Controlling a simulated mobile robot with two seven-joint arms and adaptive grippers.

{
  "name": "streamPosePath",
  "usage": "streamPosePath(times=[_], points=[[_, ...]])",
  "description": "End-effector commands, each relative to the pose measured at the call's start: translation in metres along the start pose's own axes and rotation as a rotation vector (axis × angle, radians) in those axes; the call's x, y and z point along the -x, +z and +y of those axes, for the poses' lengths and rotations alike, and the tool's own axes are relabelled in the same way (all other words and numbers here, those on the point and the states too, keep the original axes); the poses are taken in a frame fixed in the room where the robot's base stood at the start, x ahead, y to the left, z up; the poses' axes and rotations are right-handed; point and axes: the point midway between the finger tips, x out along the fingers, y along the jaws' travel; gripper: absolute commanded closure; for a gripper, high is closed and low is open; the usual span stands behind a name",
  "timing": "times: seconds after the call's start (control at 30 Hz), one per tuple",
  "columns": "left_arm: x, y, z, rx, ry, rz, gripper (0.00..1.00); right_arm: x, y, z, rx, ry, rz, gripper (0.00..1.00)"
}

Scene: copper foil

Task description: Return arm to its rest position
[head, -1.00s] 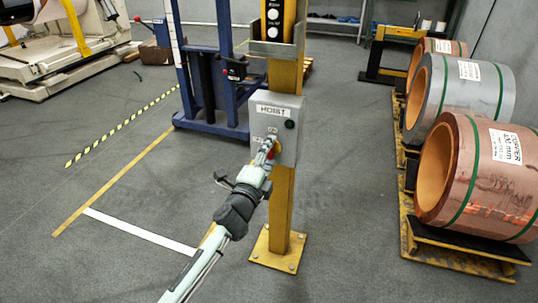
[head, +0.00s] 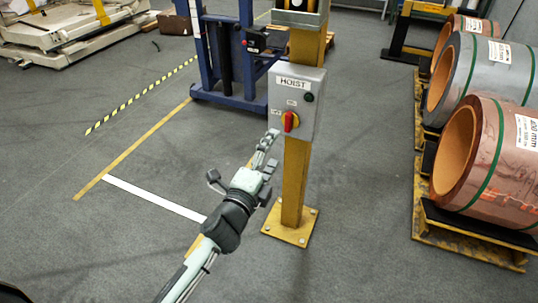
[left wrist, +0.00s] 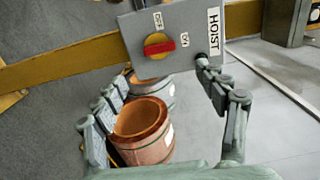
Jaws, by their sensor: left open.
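The grey hoist control box (head: 312,92) is fixed to a yellow post (head: 295,185). Its rotary switch (head: 290,121) has a red handle on a yellow disc. The handle stands upright, in line with the small label above it. My left gripper (head: 265,145) is just below and left of the switch, apart from it. In the left wrist view the switch (left wrist: 158,45) lies beyond the spread fingers of my left gripper (left wrist: 160,92), with nothing between them. The box appears turned sideways there. My right gripper is not in view.
Copper-coloured coils (head: 500,165) and a grey coil (head: 485,80) rest on yellow pallets at the right. A blue lifting frame (head: 222,60) stands behind the post. Open grey floor (head: 60,190) lies at the left, with yellow and white lines.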

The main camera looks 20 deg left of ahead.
Motion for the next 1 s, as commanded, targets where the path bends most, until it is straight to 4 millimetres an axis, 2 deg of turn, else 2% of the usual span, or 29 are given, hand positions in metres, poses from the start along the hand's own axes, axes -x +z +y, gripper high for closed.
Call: streamPosePath(times=[0.1,0.2,0.63,0.73,0.77,0.87,0.97,1.0], points=[[0.012,0.0,0.0,-0.001,0.0,0.0,0.28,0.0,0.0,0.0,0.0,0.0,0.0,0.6],[0.016,0.0,-0.001,-0.002,-0.001,0.0,0.28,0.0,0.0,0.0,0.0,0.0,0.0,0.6],[0.016,0.0,-0.001,-0.001,-0.001,-0.001,0.28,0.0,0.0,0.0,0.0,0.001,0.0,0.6],[0.018,0.007,0.007,0.039,0.026,-0.025,0.28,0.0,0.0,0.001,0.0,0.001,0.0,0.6],[0.02,0.012,0.012,0.067,0.046,-0.043,0.28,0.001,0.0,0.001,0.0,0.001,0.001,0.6],[0.034,0.038,0.046,0.237,0.162,-0.153,0.28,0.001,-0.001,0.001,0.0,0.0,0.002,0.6],[0.064,0.066,0.099,0.483,0.336,-0.324,0.28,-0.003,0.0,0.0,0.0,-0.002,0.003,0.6],[0.082,0.074,0.122,0.583,0.411,-0.401,0.28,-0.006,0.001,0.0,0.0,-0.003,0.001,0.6]])
